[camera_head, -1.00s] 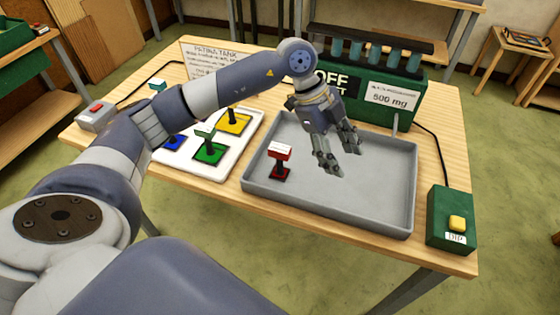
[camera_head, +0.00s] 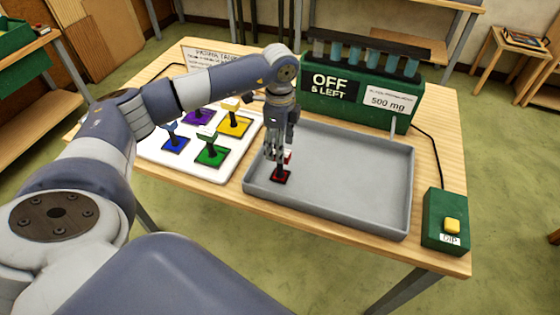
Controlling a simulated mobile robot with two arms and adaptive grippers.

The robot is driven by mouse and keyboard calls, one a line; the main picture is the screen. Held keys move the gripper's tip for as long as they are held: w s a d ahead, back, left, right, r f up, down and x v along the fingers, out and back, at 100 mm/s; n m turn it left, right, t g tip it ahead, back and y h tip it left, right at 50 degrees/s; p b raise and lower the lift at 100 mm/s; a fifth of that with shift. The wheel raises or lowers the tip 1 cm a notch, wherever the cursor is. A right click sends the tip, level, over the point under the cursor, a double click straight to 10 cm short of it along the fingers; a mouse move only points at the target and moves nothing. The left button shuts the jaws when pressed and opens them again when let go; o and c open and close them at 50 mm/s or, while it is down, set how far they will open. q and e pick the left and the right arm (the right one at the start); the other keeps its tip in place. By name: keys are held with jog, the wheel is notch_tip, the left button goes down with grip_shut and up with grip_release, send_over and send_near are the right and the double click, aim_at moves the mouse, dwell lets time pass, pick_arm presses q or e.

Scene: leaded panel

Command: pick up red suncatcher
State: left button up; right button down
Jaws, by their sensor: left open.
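The red suncatcher (camera_head: 281,177) stands upright in the left part of the grey tray (camera_head: 350,200). It has a dark red square base and a red-and-white block on top, now mostly hidden by my gripper. My left gripper (camera_head: 278,158) points down right at the suncatcher, with its fingers around or just in front of the top block. The gripper is open; whether the fingers touch the block cannot be told. My right gripper is not in view.
A white board (camera_head: 215,170) with blue, purple, yellow and green suncatchers lies left of the tray. A green machine (camera_head: 350,97) with several vials stands behind the tray. A green box with a yellow button (camera_head: 452,225) sits at right. The tray's middle and right are empty.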

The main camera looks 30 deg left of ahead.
aim_at(280, 165)
pick_arm(q)
jog(key=shift+f+p, duration=0.5)
jog(key=shift+f, duration=1.2)
grip_shut()
